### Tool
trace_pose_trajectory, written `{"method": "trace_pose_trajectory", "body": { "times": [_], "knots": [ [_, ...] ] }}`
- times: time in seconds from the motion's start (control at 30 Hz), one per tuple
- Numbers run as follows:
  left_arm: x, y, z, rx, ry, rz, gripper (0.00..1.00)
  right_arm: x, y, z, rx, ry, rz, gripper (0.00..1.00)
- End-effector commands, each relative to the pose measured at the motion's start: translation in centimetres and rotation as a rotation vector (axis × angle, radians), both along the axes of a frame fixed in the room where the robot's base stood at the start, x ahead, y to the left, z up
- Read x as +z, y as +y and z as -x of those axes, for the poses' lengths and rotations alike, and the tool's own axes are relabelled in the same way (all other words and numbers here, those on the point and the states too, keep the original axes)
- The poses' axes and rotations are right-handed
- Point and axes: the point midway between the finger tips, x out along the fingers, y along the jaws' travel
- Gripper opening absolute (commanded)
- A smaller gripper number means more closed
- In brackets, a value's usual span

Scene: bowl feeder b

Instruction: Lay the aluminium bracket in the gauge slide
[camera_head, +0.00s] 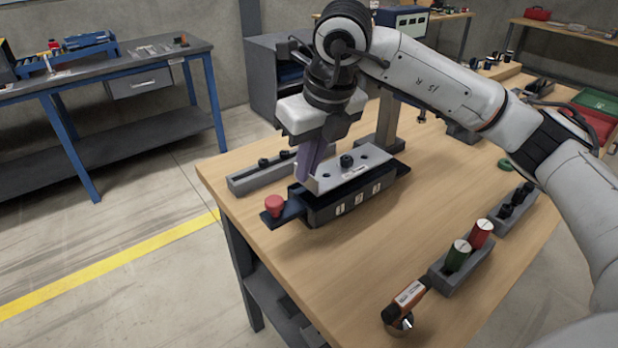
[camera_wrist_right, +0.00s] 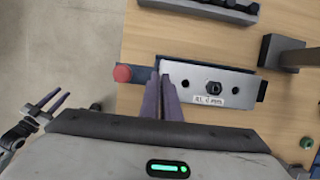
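The aluminium bracket (camera_head: 340,178) is a pale plate with dark holes and an upturned left end; it also shows with its thickness label in the right wrist view (camera_wrist_right: 232,84). It lies over the dark gauge slide (camera_head: 350,208), which has number tiles and a red knob (camera_head: 275,204). I cannot tell whether the bracket rests fully on it. My right gripper (camera_head: 308,172) points down at the bracket's left end, its purple fingers (camera_wrist_right: 162,78) closed around the upturned end. My left gripper (camera_wrist_right: 60,97) appears only in the right wrist view, off the table, fingers apart and empty.
A grey rail block (camera_head: 250,180) lies behind the slide, and a grey post (camera_head: 388,122) stands behind its right end. At the front are a grey holder (camera_head: 468,272) with green and red cylinders and an orange tool (camera_head: 405,300). The table's left front is clear.

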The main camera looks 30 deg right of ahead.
Motion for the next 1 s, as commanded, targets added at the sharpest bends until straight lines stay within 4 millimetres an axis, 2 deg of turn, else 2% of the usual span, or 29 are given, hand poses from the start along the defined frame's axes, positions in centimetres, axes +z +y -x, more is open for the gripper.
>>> {"method": "trace_pose_trajectory", "body": {
  "times": [0.2,0.57,0.6,0.7,1.0],
  "knots": [
    [0.3,0.0,0.0,0.0,0.0,0.0,0.31,-2.9,-0.1,0.1,0.0,0.002,0.001,0.0],
    [-0.1,0.0,-0.1,-0.001,-0.002,0.0,0.31,-3.6,0.0,0.0,0.001,-0.001,-0.001,0.0],
    [0.0,0.0,-0.1,0.0,-0.003,0.0,0.31,-3.5,0.0,0.0,0.001,0.0,-0.001,0.08],
    [0.1,0.0,-0.2,0.0,-0.005,0.0,0.31,-3.5,0.0,0.0,0.001,0.0,-0.001,0.21],
    [0.5,0.0,-0.5,-0.001,-0.011,0.001,0.31,-3.3,0.0,0.0,0.001,0.0,-0.001,0.21]
  ]
}}
